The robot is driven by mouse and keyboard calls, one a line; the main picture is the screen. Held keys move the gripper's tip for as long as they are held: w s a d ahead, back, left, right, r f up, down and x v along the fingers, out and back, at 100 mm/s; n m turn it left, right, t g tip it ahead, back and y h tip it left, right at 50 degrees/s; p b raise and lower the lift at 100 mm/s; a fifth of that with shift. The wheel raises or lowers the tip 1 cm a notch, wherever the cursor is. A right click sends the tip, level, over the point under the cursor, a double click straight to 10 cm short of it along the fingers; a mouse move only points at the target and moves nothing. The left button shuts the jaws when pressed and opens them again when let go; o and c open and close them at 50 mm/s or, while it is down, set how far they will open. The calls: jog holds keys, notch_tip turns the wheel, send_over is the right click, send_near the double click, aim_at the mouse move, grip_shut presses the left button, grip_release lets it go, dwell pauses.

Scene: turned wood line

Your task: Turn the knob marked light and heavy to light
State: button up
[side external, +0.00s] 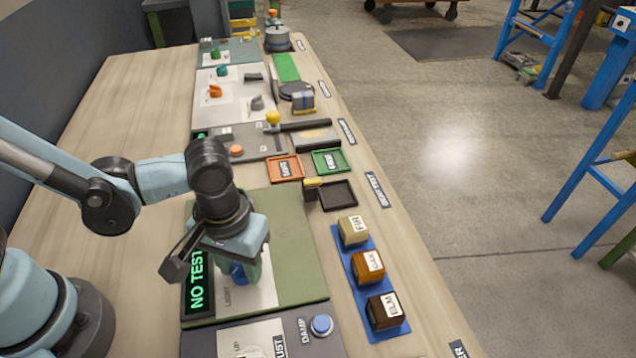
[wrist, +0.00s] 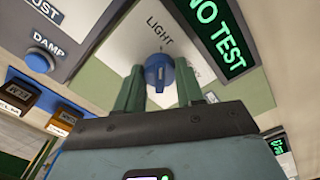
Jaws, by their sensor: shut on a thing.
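The blue knob (wrist: 158,74) stands on a white plate, between the two green fingers of my gripper (wrist: 160,68). The fingers are shut on it, one on each side. The word LIGHT (wrist: 159,30) is readable above the knob in the wrist view. The other word, to the right of the knob, is mostly hidden by a finger. A pale mark shows on the knob, but I cannot tell for certain which word it points to. In the side view my gripper (side external: 248,270) points down over the plate and hides most of the knob (side external: 238,272).
A display (side external: 197,282) reading NO TEST stands beside the plate. A panel with a blue DAMP button (side external: 321,325) is nearer the camera. Wood blocks marked FIR (side external: 353,231) and ELM (side external: 384,311), with another between, sit on a blue mat (side external: 347,262).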

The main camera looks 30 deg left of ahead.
aim_at(239, 264)
jog(key=o, duration=1)
jog(key=shift+o, duration=0.2)
notch_tip(239, 264, up, 12)
dwell(0.4)
jog(key=shift+a, duration=0.1)
jog(key=w+a+m+t, duration=0.1)
jog(key=w+a+t, duration=0.2)
jog(key=a, duration=0.5)
jog(key=w+a+m+t, duration=0.1)
jog(key=w+a+t, duration=0.2)
jog(key=a, duration=0.5)
jog(key=shift+a+r+m+t, duration=0.2)
jog(key=shift+m+t, duration=0.2)
jog(key=shift+t, duration=0.2)
